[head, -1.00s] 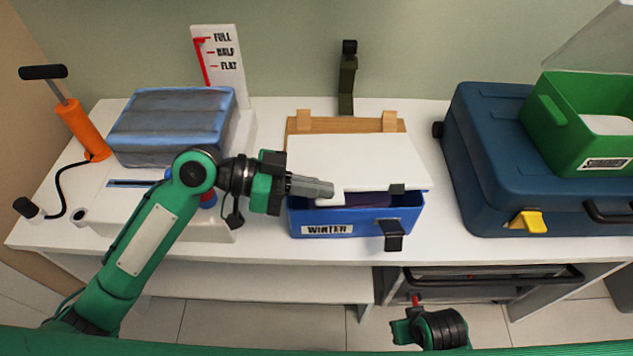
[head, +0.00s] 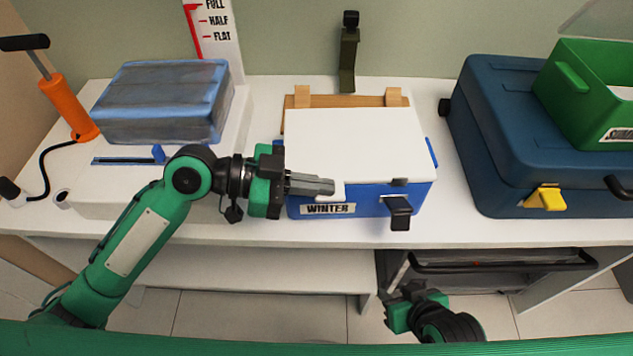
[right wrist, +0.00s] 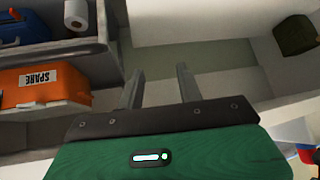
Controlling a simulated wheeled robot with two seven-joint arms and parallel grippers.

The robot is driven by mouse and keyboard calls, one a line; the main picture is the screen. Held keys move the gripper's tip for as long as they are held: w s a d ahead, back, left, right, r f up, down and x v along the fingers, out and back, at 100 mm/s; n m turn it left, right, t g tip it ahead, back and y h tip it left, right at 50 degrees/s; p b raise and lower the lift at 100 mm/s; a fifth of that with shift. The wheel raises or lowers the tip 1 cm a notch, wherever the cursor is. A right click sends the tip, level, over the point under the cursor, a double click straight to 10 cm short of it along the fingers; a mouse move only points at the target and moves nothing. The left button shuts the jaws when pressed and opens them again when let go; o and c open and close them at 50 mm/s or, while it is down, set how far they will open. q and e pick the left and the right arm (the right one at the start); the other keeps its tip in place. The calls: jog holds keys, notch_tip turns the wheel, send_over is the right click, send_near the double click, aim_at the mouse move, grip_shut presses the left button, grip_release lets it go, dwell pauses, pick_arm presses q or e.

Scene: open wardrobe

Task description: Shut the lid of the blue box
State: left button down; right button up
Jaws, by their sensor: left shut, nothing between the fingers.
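The blue box (head: 372,206) labelled WINTER stands on the white shelf. Its white lid (head: 355,140) lies flat over the top, down on or very near the rim. A black latch (head: 398,210) hangs out at the front right. My left gripper (head: 332,187) is shut and empty, its fingertips at the lid's front left edge; whether they touch it I cannot tell. My right gripper (head: 392,296) is low in front of the shelf in the head view. In the right wrist view its two fingers (right wrist: 160,85) are apart with nothing between them.
A vacuum-bagged blue bundle (head: 165,100) on a white unit and an orange pump (head: 68,108) are at left. A dark blue case (head: 500,130) carrying a green bin (head: 590,95) is at right. In the right wrist view an orange SPARE box (right wrist: 45,88) sits on a shelf.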

pick_arm(q)
jog(key=shift+f, duration=0.15)
pick_arm(e)
jog(key=shift+w+a, duration=0.1)
jog(key=shift+a, duration=0.2)
